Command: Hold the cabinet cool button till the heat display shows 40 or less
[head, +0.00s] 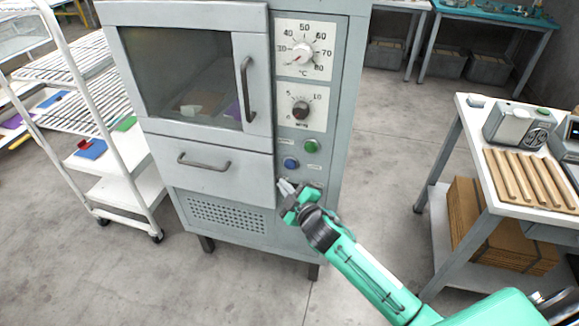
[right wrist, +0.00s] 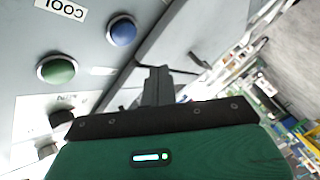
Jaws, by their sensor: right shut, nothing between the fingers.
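The grey cabinet (head: 225,155) stands in the middle of the head view. Its panel has a green button (head: 311,146) and a blue button (head: 291,163) below it. The right wrist view shows the blue button (right wrist: 121,31), the green button (right wrist: 57,69) and an upside-down COOL label (right wrist: 62,8) near the blue one. A °C dial (head: 303,50) marked 30 to 80 is at the panel's top; I cannot read its setting exactly. My right gripper (head: 284,187) is shut and empty, just below the blue button and apart from it. My left gripper is out of view.
A second dial (head: 301,108) is above the buttons. The cabinet has a window door with a handle (head: 247,88) and a drawer handle (head: 204,163). A white rack (head: 130,185) stands left, a workbench (head: 470,108) right. Floor between cabinet and bench is clear.

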